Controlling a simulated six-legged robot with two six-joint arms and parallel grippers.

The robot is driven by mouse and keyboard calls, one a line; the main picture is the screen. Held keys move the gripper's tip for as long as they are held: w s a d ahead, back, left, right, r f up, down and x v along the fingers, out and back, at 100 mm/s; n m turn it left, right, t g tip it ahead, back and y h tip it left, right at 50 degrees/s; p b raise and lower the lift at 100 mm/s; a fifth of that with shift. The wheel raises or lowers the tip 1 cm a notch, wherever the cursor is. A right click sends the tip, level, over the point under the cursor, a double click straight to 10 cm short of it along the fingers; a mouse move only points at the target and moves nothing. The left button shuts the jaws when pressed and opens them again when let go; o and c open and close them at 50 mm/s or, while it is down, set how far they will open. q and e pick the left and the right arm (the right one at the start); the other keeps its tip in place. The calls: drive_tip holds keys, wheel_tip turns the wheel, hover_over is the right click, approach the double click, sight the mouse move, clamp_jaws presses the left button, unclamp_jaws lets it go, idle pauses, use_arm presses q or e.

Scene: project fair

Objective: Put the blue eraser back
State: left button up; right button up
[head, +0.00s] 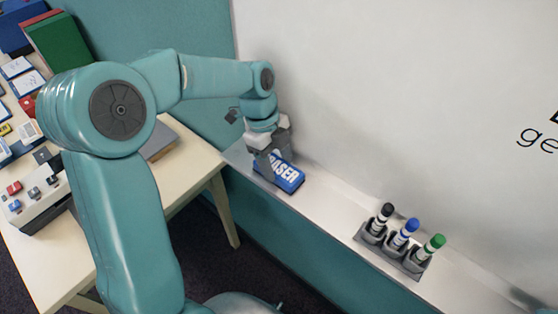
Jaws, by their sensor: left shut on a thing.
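The blue eraser (287,178), a block with white lettering, is at the left part of the pale ledge (329,203) below the whiteboard (400,90). My left gripper (272,158) points down over the eraser's far left end and is shut on it. The fingers hide that end. The eraser looks to be on or just above the ledge; I cannot tell whether it touches. My right gripper is not in view.
A grey holder (393,252) with a black marker (381,219), a blue marker (404,234) and a green marker (431,248) stands farther right on the ledge. The ledge between is clear. A cluttered wooden table (196,160) stands at left.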

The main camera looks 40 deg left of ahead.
use_arm(q)
drive_tip(key=shift+a+f, duration=0.1)
drive_tip(key=shift+f, duration=0.2)
drive_tip(key=o, duration=0.7)
drive_tip(key=shift+w+a, duration=0.1)
drive_tip(key=shift+c, duration=0.2)
drive_tip(key=shift+r, duration=0.1)
drive_tip(key=shift+r, duration=0.3)
drive_tip(key=v, duration=1.1)
drive_tip(key=shift+r, duration=0.35)
